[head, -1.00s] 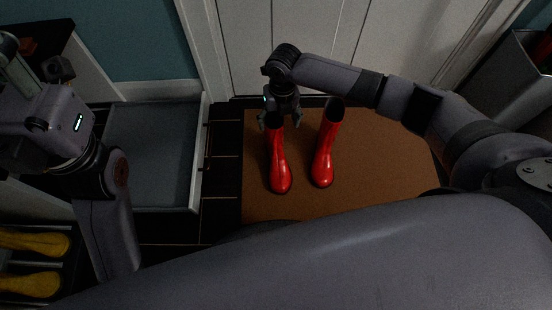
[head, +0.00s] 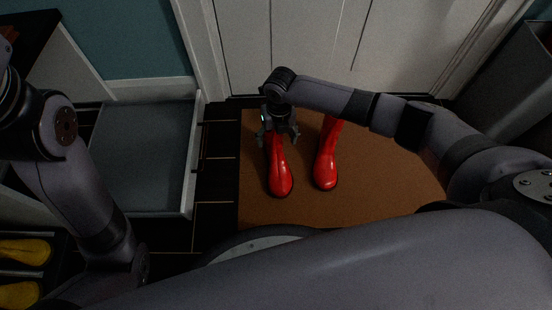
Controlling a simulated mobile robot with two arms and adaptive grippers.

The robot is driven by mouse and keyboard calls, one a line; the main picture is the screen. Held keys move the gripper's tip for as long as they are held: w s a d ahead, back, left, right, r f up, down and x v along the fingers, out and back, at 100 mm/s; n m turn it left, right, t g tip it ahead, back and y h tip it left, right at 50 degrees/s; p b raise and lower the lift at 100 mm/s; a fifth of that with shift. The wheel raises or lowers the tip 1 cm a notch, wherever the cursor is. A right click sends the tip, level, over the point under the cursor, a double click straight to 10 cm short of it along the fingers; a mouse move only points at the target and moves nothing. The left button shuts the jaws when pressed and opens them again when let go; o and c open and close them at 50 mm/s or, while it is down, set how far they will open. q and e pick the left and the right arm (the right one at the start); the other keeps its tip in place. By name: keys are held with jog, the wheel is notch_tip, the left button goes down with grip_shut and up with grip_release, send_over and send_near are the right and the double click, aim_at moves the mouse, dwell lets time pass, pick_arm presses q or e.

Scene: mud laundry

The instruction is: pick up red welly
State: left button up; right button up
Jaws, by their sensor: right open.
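Two red wellies stand upright side by side on a brown mat (head: 345,205). The left red welly (head: 280,172) has its top hidden by my right gripper (head: 278,143). That gripper is open and points down, with its fingers at the top of this boot's shaft. I cannot tell whether the fingers touch the boot. The right red welly (head: 327,160) stands a little apart, its top partly hidden by my right arm. My left arm comes in at the left, and its gripper is out of view.
A grey open drawer or tray (head: 145,160) with a white rim is at the left. Yellow wellies (head: 24,252) lie at the lower left. White door panels (head: 300,50) stand behind the mat. A grey bin (head: 515,85) is at the right.

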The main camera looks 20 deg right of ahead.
jog(key=shift+c, duration=0.4)
jog(key=shift+a, duration=0.1)
grip_shut()
dwell(0.6)
